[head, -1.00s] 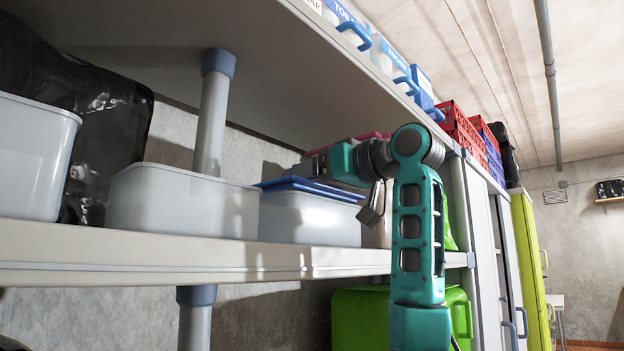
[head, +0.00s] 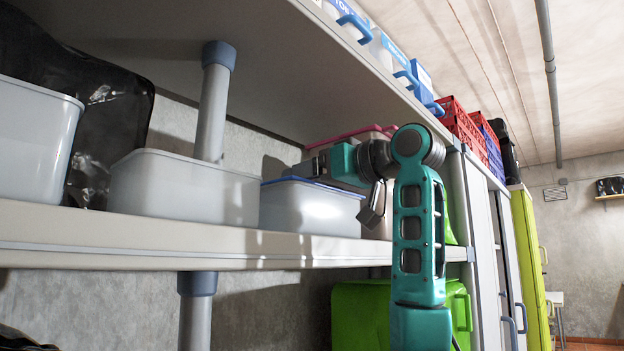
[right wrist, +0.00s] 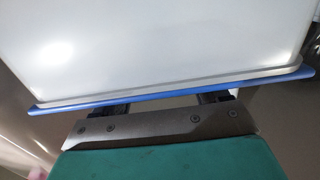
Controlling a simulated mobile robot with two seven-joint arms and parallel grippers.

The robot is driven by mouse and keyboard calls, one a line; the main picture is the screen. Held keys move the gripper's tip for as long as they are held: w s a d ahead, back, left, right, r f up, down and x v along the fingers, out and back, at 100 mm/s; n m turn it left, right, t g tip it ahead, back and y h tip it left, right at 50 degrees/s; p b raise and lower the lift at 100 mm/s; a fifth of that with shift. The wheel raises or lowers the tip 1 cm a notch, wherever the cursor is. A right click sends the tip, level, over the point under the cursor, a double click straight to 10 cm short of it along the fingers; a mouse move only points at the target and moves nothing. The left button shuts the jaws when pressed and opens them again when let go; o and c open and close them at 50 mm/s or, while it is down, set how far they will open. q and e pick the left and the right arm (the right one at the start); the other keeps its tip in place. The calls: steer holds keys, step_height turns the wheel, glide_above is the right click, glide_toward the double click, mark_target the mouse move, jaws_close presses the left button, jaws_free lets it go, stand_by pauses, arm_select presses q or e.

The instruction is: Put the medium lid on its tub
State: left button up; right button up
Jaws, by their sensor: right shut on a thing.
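A blue lid (head: 345,190) shows as a thin blue edge along the top of a pale tub (head: 310,212) on the shelf. My right gripper (head: 312,168) reaches in from the right and is shut on the lid's edge. In the right wrist view, the blue lid edge (right wrist: 130,99) runs across just ahead of my right gripper (right wrist: 200,98), beside a pale surface with a rim. I cannot tell from these views whether the lid is fully seated. My left gripper is not in view.
Two more pale open tubs (head: 185,187) (head: 32,140) stand to the left on the shelf (head: 130,245). A shelf post (head: 212,105) rises behind. A container with a pink lid (head: 355,133) stands behind my arm. The upper shelf (head: 250,60) hangs close above; a green case (head: 360,310) is below.

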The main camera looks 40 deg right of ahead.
steer(key=o, duration=1.1)
steer(key=s, duration=0.8)
steer(key=s+d, duration=0.1)
steer(key=s, duration=0.4)
steer(key=shift+r, duration=0.3)
